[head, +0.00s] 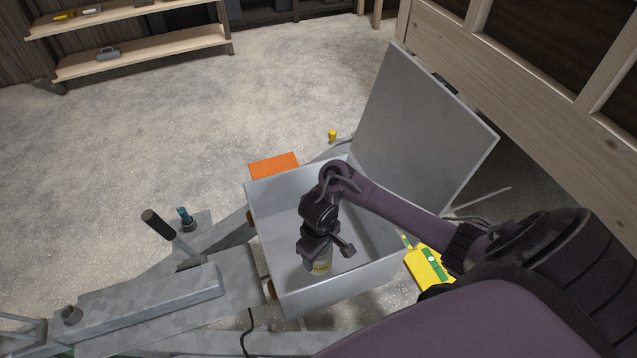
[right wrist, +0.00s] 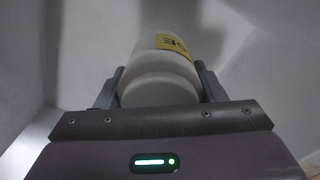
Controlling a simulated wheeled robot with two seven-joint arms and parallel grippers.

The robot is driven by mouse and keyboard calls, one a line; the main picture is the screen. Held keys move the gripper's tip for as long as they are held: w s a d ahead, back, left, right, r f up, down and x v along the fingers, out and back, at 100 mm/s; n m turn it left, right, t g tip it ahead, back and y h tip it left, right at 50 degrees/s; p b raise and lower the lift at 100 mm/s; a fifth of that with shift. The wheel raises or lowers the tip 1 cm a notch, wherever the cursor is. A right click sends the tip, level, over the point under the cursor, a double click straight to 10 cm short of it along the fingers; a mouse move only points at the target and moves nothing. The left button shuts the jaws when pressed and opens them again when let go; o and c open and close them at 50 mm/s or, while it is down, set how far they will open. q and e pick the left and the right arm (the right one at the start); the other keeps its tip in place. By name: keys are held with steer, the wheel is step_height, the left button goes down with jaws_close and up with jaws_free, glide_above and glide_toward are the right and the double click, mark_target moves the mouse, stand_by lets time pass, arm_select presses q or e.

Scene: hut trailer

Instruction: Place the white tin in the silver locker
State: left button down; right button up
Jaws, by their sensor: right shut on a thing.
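The silver locker (head: 262,200) is an open grey metal box in the middle of the head view, with its lid (head: 420,115) raised at the back right. My right gripper (head: 322,254) reaches down inside it and is shut on the white tin (head: 320,266). The tin has a yellow label and is partly hidden by the gripper. In the right wrist view the tin (right wrist: 165,75) sits between both fingers, with the locker's pale inner walls around it. I cannot tell whether the tin touches the locker floor. My left gripper is not in view.
The locker stands on a grey trailer frame (head: 140,305) with an upright black-handled lever (head: 158,224). A yellow-green object (head: 430,264) lies right of the locker, and an orange plate (head: 274,165) is behind it. Wooden shelves (head: 145,57) stand far left. Open concrete floor lies between.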

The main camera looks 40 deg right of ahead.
steer(key=shift+f+b, duration=0.5)
steer(key=shift+f, duration=0.4)
step_height(320, 180, down, 3)
steer(key=shift+f+b, duration=0.2)
steer(key=shift+b, duration=0.85)
steer(key=shift+f, duration=0.2)
steer(key=o, duration=1.3)
steer(key=shift+c, duration=0.2)
steer(key=shift+r, duration=0.1)
step_height(320, 180, up, 12)
steer(key=p, duration=0.9)
